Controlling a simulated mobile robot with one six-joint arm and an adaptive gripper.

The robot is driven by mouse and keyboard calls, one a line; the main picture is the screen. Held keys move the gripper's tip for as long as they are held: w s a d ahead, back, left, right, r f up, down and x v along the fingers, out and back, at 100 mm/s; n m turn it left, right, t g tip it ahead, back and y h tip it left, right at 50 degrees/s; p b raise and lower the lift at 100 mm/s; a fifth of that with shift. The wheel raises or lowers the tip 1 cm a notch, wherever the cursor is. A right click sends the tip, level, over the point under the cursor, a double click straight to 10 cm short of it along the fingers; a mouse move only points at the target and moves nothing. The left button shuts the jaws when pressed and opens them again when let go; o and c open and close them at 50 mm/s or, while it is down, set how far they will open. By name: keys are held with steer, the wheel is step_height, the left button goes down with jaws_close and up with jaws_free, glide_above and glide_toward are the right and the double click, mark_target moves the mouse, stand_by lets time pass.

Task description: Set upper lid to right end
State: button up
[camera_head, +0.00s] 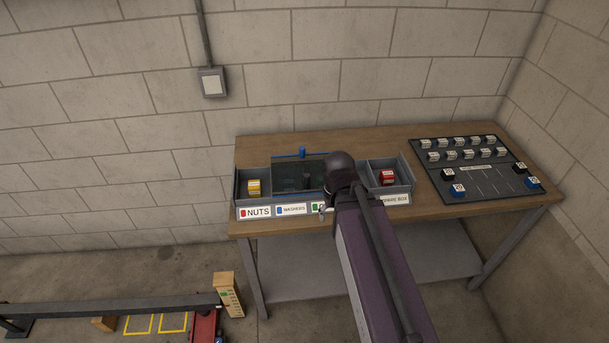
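A dark see-through lid (290,173) with blue edging lies over the middle compartments of the parts bin row on the workbench. A small blue knob (302,152) stands at its back edge. The lid's left end is beside the open nuts compartment; its right end is hidden behind my arm. I cannot tell whether a second lid lies under it. My arm reaches in from the bottom right, and its dark joint covers the bin row right of centre. My gripper's fingers cannot be made out, nor whether they touch the lid.
The left compartment holds a yellow block (254,187); the right one holds a red block (387,177). Both are open on top. A black panel (475,168) with several labelled blocks lies on the right of the wooden bench (430,211). A block wall stands close behind.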

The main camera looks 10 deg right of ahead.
step_height(320, 180, up, 7)
steer(key=n+p, duration=0.1)
steer(key=p, duration=0.6)
glide_above(307, 175)
steer(key=shift+r, duration=0.1)
step_height(307, 175, down, 14)
steer(key=b, duration=1.3)
steer(key=shift+r+b, duration=0.1)
steer(key=shift+b, duration=0.3)
jaws_close()
